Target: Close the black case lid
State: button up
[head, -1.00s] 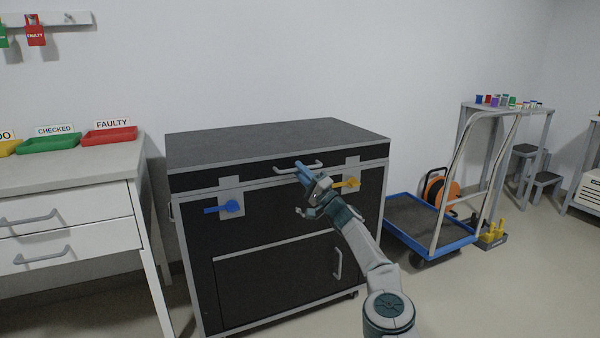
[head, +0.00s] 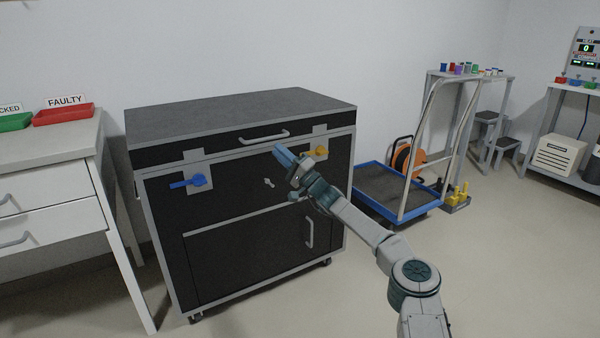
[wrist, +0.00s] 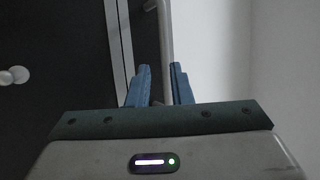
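The black case (head: 262,245) is a wide cabinet with grey edging. Its lid (head: 190,124) lies flat and level on the body, with a grey seam strip below it. A grey bar handle (head: 263,137) is on the lid's front and also shows in the wrist view (wrist: 166,45). A blue lever latch (head: 197,180) is front left; a yellow one (head: 318,152) is front right, partly behind my gripper. My gripper (head: 282,153) is in front of the case, just below the handle's right end. In the wrist view its blue fingers (wrist: 160,84) stand apart; whether they touch the handle, I cannot tell.
A white drawer table (head: 60,148) with green and red trays stands close at left. A blue cart (head: 385,190) with a tall handle stands at right, before an orange reel (head: 402,160). The floor in front of the case is clear.

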jog(key=p+v, duration=0.2)
jog(key=v, duration=0.6)
jog(key=shift+s+f, duration=0.1)
jog(key=shift+s, duration=0.05)
